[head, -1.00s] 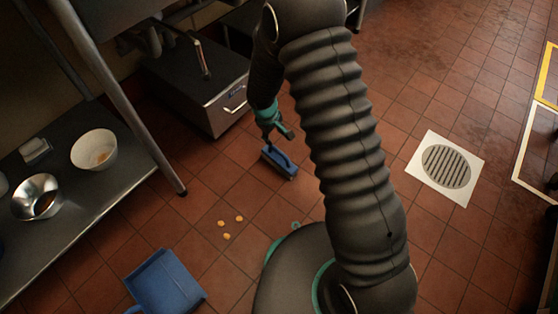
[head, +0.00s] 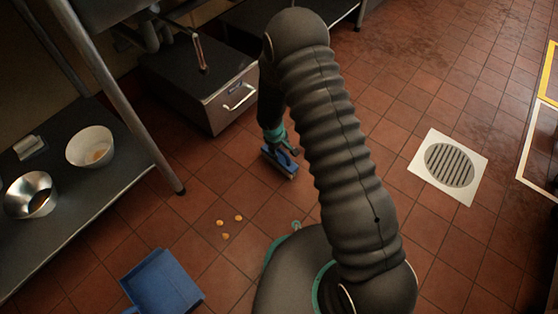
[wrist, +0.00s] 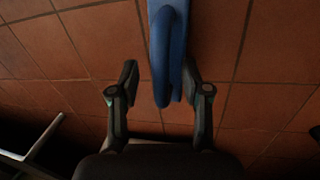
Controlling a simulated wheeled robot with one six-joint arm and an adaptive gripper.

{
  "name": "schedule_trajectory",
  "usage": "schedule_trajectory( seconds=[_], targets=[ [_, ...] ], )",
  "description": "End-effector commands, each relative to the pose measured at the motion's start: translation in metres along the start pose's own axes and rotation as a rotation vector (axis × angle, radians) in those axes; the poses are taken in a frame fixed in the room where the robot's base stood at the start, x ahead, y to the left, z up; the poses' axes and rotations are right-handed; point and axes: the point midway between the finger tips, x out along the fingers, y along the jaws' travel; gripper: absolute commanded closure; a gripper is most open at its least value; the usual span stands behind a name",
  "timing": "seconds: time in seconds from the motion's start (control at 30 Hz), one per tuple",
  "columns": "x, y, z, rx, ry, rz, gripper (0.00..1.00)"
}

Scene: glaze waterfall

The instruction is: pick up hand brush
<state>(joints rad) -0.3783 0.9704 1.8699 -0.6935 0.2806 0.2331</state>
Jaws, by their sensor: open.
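The blue hand brush (head: 281,161) lies on the red tile floor in the head view, just below my gripper (head: 282,146). In the wrist view the brush's blue handle (wrist: 164,60) comes down from the top edge, and its looped end sits between my two open fingers (wrist: 160,85). The right finger is very near or against the handle; a gap shows at the left finger. Whether they touch I cannot tell. The far part of the brush is out of the wrist view, and my gripper partly covers it in the head view.
A grey metal box with a handle (head: 218,96) stands behind the brush. A blue dustpan (head: 162,284) lies at the lower left, with small orange bits (head: 225,236) near it. A steel table (head: 105,190) with bowls is at left. A floor drain (head: 449,164) lies right.

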Motion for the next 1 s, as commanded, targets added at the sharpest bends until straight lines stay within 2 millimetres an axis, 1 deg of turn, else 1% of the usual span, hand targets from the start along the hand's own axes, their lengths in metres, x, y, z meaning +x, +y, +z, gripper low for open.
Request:
schedule_trajectory(
  seconds=[0.03,0.1,0.37,0.4,0.47,0.5,0.53,0.57,1.0],
  targets=[
    [0.0067,-0.0002,0.0002,0.000,-0.001,0.000,0.53],
    [0.0100,0.0001,-0.0003,0.001,0.001,0.000,0.53],
    [0.0109,0.0002,-0.0003,0.001,0.001,0.000,0.53],
    [0.0109,0.0002,-0.0003,0.000,0.001,0.000,0.62],
    [0.0108,0.0001,-0.0003,0.000,0.001,0.000,0.78],
    [0.0108,0.0001,-0.0002,0.000,0.000,0.000,0.88],
    [0.0108,0.0001,-0.0002,0.000,0.000,0.000,0.95],
    [0.0108,0.0001,-0.0002,0.000,0.000,0.000,1.00],
    [0.0096,0.0003,-0.0003,0.000,0.001,0.000,1.00]
  ],
)
